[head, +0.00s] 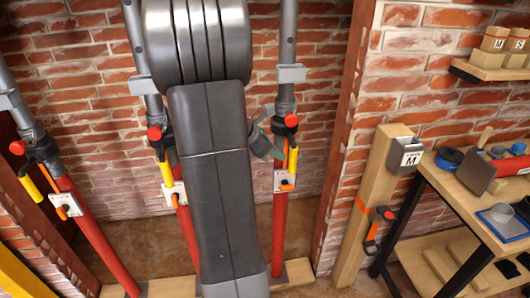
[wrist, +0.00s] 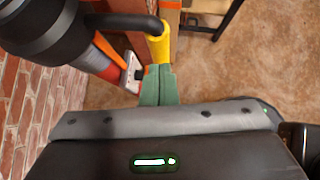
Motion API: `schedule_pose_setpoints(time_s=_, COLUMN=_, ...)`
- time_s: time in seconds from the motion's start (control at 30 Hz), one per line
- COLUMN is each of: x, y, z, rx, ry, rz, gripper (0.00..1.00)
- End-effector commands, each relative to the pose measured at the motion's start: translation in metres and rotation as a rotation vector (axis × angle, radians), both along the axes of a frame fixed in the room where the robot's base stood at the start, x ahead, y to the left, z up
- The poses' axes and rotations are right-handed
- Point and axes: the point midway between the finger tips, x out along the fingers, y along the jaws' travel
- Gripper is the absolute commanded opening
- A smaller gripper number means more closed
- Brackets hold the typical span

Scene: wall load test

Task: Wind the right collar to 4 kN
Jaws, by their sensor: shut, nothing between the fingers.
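The right collar (head: 285,122) is a dark ring with a red knob on the right prop, above its red lower tube (head: 279,230). Its yellow handle (head: 292,160) hangs down on the right. Below is a white gauge plate (head: 285,181) with an orange pointer; its scale is too small to read. In the wrist view my green fingers (wrist: 158,72) are shut and empty, at the lower end of the yellow handle (wrist: 159,43). I cannot tell whether they touch it. The collar (wrist: 42,30) fills the upper left.
Two similar props stand left, with a middle collar (head: 158,138) and a left collar (head: 32,150). A wooden post (head: 374,195) with a grey box (head: 399,149) stands right. Beyond is a workbench (head: 455,185) with tools. A brick wall (head: 325,60) is behind the props.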

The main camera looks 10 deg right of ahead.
Motion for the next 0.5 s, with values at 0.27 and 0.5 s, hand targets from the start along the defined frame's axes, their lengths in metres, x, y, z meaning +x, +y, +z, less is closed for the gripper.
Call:
schedule_pose_setpoints(time_s=0.27, x=0.0023, y=-0.0100, z=0.0003, rx=-0.001, ry=0.000, rz=0.000, gripper=0.00)
schedule_pose_setpoints(time_s=0.5, x=0.0023, y=-0.0098, z=0.0003, rx=0.000, ry=0.000, rz=0.000, gripper=0.00)
